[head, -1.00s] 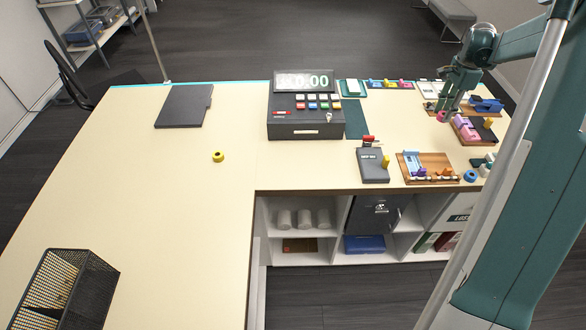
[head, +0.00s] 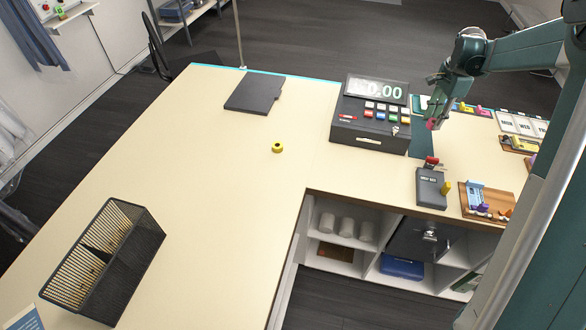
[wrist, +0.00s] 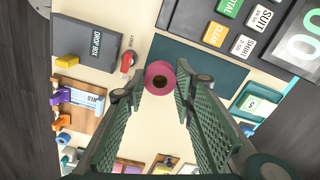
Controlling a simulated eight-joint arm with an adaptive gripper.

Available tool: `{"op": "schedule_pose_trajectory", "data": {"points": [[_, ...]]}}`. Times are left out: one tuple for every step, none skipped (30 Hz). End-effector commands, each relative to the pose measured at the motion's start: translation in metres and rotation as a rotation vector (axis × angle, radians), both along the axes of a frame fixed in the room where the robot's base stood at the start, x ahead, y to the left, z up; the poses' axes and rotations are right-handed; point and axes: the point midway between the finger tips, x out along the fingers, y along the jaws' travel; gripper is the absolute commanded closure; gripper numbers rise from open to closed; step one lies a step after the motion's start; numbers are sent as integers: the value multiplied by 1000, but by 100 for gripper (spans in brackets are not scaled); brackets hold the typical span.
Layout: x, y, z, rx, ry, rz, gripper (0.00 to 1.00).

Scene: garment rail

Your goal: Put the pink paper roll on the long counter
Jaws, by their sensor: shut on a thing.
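The pink paper roll (wrist: 153,86) shows in the wrist view between the fingertips of my gripper (wrist: 160,92), which is shut on it. In the head view the roll (head: 429,125) is a small pink spot under my gripper (head: 434,119), which hangs above the counter just right of the cash register (head: 370,136). The long counter (head: 200,185) is pale, with wide bare stretches, and runs from the back edge to the front left.
A grey drop box (head: 431,189) and a wooden tray (head: 487,201) are near the right front edge. Counter between basket and yellow roll is clear.

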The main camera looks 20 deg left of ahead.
Motion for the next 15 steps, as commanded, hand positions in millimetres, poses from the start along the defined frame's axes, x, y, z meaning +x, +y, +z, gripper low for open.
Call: {"op": "schedule_pose_trajectory", "data": {"points": [[1,18,0,0,0,20,82],[1,28,0,0,0,32,82],[1,40,0,0,0,46,82],[1,50,0,0,0,57,82],[1,60,0,0,0,69,82],[0,72,0,0,0,83,82],[0,82,0,0,0,94,82],[-1,92,0,0,0,106,82],[-1,104,0,0,0,120,82],[-2,114,0,0,0,131,82],[-3,123,0,0,0,142,82],[-4,136,0,0,0,157,82],[-5,145,0,0,0,168,82],[-6,154,0,0,0,179,82],[-8,167,0,0,0,194,82]]}}
